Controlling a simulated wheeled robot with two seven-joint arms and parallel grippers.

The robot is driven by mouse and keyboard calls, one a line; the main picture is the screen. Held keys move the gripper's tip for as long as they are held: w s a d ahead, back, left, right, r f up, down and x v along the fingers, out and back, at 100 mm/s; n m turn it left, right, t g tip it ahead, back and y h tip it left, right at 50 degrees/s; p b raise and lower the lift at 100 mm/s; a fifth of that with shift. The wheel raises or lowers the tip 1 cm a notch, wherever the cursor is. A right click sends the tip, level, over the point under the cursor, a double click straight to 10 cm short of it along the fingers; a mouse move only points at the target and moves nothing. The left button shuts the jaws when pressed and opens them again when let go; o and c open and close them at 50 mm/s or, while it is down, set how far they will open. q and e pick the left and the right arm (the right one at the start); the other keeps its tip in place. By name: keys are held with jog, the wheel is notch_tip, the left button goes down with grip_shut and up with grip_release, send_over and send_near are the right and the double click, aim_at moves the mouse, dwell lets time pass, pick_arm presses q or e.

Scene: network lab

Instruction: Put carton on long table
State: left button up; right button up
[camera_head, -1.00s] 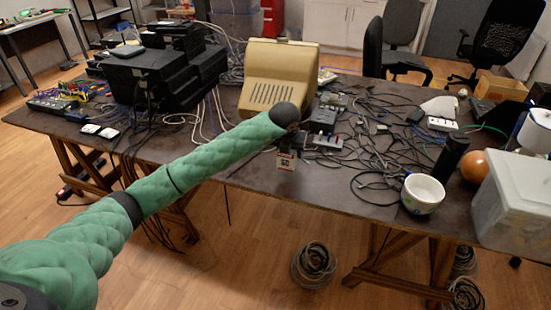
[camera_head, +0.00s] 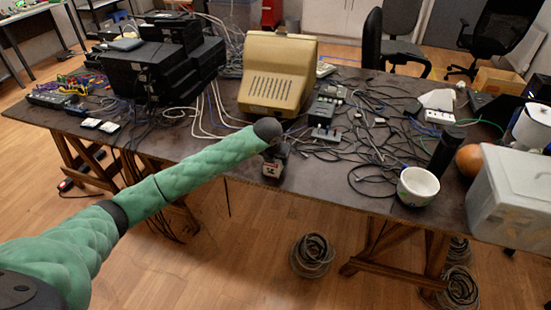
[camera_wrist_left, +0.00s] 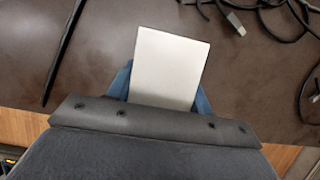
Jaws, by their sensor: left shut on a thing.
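The long table (camera_head: 215,160) has a dark brown top on wooden trestles and spans the head view. My left gripper (camera_head: 274,166) is at its near edge, in front of the beige monitor. It is shut on the carton (camera_head: 271,170), a small box mostly hidden by the gripper in the head view. In the left wrist view the carton (camera_wrist_left: 168,68) shows a plain white face between the blue fingers, over the brown tabletop (camera_wrist_left: 100,50). I cannot tell whether the carton touches the table. My right gripper is not in view.
A beige monitor (camera_head: 278,75) stands behind the gripper. Tangled cables (camera_head: 370,150) and small devices cover the table to the right. A white bowl (camera_head: 418,187) and a grey bin (camera_head: 510,195) are at the right. Bare tabletop lies left of the gripper.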

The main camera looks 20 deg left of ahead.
pick_arm(q)
jog(key=shift+f, duration=0.2)
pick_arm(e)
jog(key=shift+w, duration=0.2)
pick_arm(q)
jog(key=o, duration=1.1)
jog(key=shift+r, duration=0.1)
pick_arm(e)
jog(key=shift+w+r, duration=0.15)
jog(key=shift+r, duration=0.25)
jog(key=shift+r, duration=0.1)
